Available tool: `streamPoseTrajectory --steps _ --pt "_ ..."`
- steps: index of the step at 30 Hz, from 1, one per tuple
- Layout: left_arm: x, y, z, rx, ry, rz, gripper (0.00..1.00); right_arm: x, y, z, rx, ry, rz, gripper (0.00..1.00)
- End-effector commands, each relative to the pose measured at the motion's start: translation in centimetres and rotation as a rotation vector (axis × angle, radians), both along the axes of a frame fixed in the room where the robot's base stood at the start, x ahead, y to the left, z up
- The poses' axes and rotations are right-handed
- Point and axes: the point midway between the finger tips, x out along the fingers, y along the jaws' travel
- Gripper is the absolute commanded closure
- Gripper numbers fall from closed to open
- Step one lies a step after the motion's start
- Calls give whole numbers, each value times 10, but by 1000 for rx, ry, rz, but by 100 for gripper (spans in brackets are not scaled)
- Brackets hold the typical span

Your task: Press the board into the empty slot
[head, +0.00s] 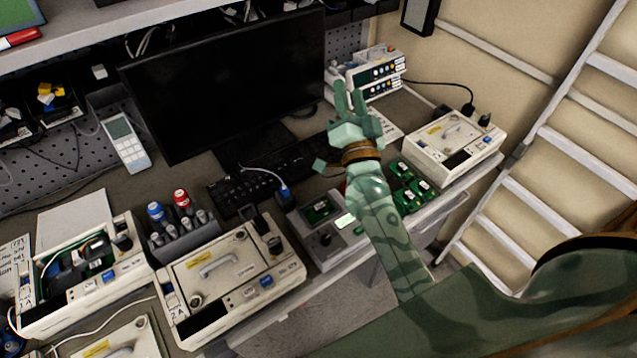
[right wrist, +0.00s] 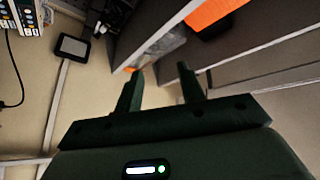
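My right gripper (head: 350,94) is raised in front of the monitor's right side. Its fingers point up and are apart, with nothing between them; the right wrist view also shows its two dark fingers (right wrist: 158,88) spread and empty. Several green circuit boards (head: 410,186) lie on the bench to the right of my right forearm, partly hidden by it. An opened pump (head: 85,285) at the left has green boards and wiring inside. A grey device (head: 325,240) with a dark green board in its top recess stands left of my forearm. I cannot tell which slot is empty. My left gripper is out of view.
Closed pumps stand at front centre (head: 232,270) and at the right (head: 452,143). A monitor (head: 228,82) and keyboard (head: 262,180) fill the back. Stacked units (head: 372,72) are close behind my right gripper. A rack of bottles (head: 182,230) stands left. A ladder (head: 560,138) is at right.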

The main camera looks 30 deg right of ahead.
Motion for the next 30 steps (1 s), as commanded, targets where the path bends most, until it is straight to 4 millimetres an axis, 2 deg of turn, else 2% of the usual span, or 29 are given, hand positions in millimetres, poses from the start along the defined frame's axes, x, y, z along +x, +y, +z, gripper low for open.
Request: streamPoseTrajectory --steps 1,2,3,4,5,6,8,9,11,12,15,19,23,30 --pt "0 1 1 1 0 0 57 4 -29 1 168 -65 -108 61" --pt "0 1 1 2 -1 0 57 4 -48 -3 282 -97 -185 61" --pt "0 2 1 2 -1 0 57 3 -71 -15 437 -126 -288 61" --pt "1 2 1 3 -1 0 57 1 -85 -28 556 -139 -366 61" --pt "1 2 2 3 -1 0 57 0 -96 -44 676 -141 -446 61" --pt "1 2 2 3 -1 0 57 -3 -105 -68 837 -131 -550 61" --pt "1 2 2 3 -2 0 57 -6 -105 -108 1085 -84 -704 61" --pt "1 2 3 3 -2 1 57 -8 -95 -135 1246 -30 -801 61" --pt "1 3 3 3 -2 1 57 -11 -67 -169 1476 74 -931 61" --pt "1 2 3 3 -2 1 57 -12 -46 -185 1605 150 -1000 61" --pt "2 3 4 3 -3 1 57 -13 8 -206 1853 334 -1120 61" --pt "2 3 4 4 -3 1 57 -14 55 -209 2032 506 -1199 61" --pt "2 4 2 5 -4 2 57 -15 73 -209 2096 579 -1226 61" --pt "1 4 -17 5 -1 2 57 -16 74 -228 2101 581 -1231 61"
